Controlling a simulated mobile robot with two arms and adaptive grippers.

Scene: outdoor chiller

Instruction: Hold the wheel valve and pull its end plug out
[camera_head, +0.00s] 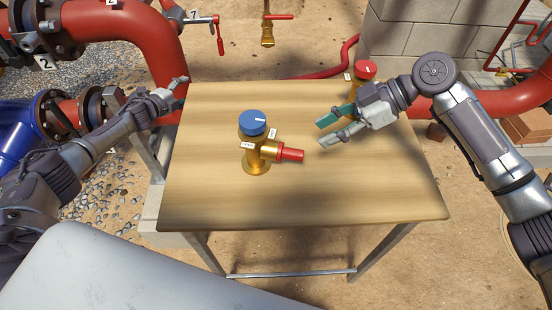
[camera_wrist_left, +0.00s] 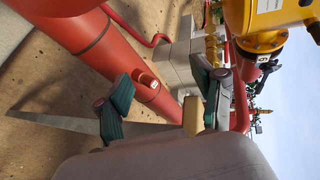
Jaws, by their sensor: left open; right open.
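The wheel valve (camera_head: 257,150) stands upright on the wooden table, with a brass body, a blue wheel (camera_head: 252,122) on top and small white labels. Its red end plug (camera_head: 291,154) sits in the side outlet and points right. My right gripper (camera_head: 320,133) is open and empty, with its fingers just above and right of the plug, apart from it. My left gripper (camera_head: 180,88) is at the table's far left corner, away from the valve. The left wrist view shows its two green-padded fingers (camera_wrist_left: 165,102) spread and empty, with no valve between them.
The wooden table (camera_head: 215,200) is clear around the valve. A second brass fitting with a red top (camera_head: 365,71) stands at the far right corner, partly behind my right gripper. Large red pipes (camera_head: 115,30) run behind and left. A concrete block wall (camera_head: 440,35) is behind.

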